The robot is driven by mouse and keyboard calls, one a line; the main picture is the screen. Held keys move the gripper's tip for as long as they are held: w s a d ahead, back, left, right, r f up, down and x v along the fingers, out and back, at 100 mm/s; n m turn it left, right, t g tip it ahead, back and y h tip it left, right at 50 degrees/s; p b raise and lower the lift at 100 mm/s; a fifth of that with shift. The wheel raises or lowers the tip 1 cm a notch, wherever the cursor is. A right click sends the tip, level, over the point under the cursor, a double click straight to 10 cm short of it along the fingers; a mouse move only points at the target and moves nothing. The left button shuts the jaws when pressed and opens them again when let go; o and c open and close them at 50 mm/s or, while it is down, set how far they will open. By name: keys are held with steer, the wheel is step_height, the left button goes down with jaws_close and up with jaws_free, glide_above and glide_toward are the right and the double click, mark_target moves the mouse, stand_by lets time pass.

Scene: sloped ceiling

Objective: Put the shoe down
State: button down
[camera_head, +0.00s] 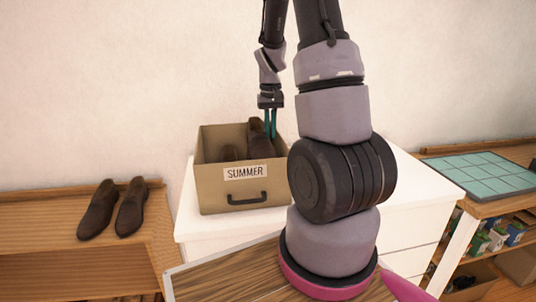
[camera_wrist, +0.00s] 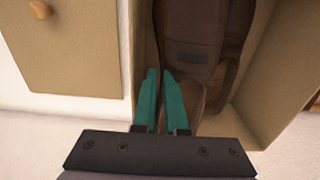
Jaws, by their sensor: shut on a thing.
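A tan box (camera_head: 212,190) labelled SUMMER stands on the white cabinet, with a dark handle on its front. A brown shoe (camera_head: 260,146) is at the right side of the box's inside. My gripper (camera_head: 271,134) points down into the box, its teal fingers shut on this shoe. In the wrist view, my gripper (camera_wrist: 160,74) has its fingertips close together at the edge of a brown shoe (camera_wrist: 195,60); the exact grip is partly hidden. Whether the held shoe touches the box floor cannot be told.
A pair of brown shoes (camera_head: 116,208) stands on the wooden shelf at the left. The white cabinet top (camera_head: 400,190) is clear right of my arm. A teal tiled board (camera_head: 485,172) lies on the right shelf. The wall rises behind the box.

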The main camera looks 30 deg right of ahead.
step_height(320, 180, down, 8)
steer(key=shift+r, duration=0.2)
stand_by(0.3)
steer(key=shift+f, duration=0.6)
steer(key=c, duration=1)
jaws_free()
steer(key=shift+o, duration=0.2)
